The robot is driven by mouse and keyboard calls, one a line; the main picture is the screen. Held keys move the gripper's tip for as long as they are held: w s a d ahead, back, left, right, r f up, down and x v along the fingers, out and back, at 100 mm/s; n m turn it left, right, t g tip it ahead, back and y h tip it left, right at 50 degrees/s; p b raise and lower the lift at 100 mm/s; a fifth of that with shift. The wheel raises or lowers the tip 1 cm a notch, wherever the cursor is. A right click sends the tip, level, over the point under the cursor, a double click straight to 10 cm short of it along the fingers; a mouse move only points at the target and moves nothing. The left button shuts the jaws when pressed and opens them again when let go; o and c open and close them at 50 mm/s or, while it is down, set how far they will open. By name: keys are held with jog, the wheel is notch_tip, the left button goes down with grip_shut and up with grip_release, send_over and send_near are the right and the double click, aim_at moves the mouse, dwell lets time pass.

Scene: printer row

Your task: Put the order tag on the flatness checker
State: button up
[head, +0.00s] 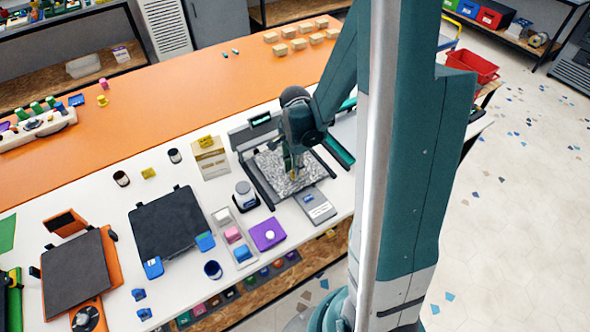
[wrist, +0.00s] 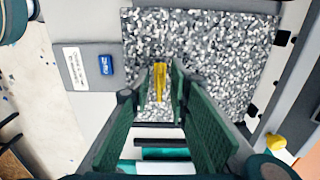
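The flatness checker is a speckled grey plate (head: 272,180) in a dark frame on the white bench; the plate fills the upper middle of the wrist view (wrist: 215,50). My gripper (head: 294,168) points down over the plate. A narrow yellow piece, seemingly the order tag (wrist: 159,82), is between its green fingers (wrist: 162,72). The fingers look closed on it, one on each side. The speckled surface lies right behind the tag; whether the tag touches it, I cannot tell. The gripper hides part of the plate in the head view.
A grey device with a blue button (head: 316,205) stands by the plate's front right edge. A jar (head: 245,195), a tray of coloured blocks (head: 234,238) and a purple box (head: 267,234) are nearby. A yellow-topped card (head: 210,157) stands to the left.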

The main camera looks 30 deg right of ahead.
notch_tip(320, 180, up, 11)
jog(key=p, duration=0.1)
dwell(0.7)
jog(key=shift+r, duration=0.1)
dwell(0.5)
jog(key=s+a+r+n+t, duration=0.3)
jog(key=s+a+r+n, duration=0.3)
jog(key=r+n, duration=0.3)
jog(key=s+a+r+n+t, duration=0.4)
jog(key=s+a+r+n, duration=0.2)
jog(key=a+r+n, duration=0.2)
jog(key=shift+a+r+n, duration=0.4)
jog(key=shift+a+n, duration=0.1)
jog(key=shift+a, duration=0.15)
